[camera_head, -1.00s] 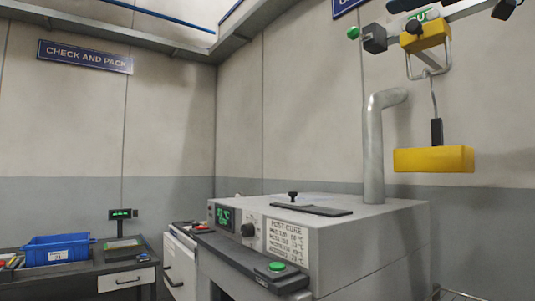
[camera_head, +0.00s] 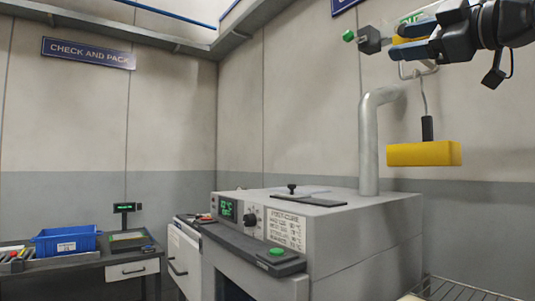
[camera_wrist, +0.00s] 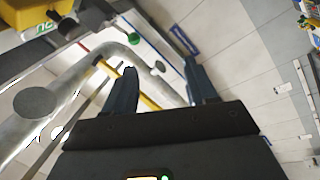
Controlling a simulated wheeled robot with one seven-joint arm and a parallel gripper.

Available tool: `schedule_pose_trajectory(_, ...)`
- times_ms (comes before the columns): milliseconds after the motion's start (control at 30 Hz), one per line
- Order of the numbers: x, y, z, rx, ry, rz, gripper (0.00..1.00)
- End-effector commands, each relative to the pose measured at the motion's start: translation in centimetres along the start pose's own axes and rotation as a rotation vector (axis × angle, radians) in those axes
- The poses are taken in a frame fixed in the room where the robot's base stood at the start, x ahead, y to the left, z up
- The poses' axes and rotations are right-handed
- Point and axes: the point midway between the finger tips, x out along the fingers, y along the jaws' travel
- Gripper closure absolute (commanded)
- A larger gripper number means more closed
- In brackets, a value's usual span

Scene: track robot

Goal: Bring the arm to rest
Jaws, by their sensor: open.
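In the wrist view the fingers (camera_wrist: 160,85) also stand apart with no object held. Behind them are the grey bent pipe (camera_wrist: 80,72) and a thin yellow bar. Whether the gripper touches the hoist cannot be told.
A yellow block (camera_head: 424,154) hangs from a hook below my gripper. The grey post-cure oven (camera_head: 345,232) with its pipe (camera_head: 370,150) stands beneath. A wire rack (camera_head: 455,290) is at lower right. A blue bin (camera_head: 65,241) sits on the left bench.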

Motion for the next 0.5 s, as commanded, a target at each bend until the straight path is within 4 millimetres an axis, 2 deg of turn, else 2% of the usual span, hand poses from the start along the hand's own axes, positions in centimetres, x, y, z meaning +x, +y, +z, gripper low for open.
schedule_pose_trajectory(267,-0.1,-7.5,8.8,0.23,-0.023,0.068,0.44)
schedule_pose_trajectory(500,-1.9,-15.9,15.8,0.429,-0.066,0.141,0.44)
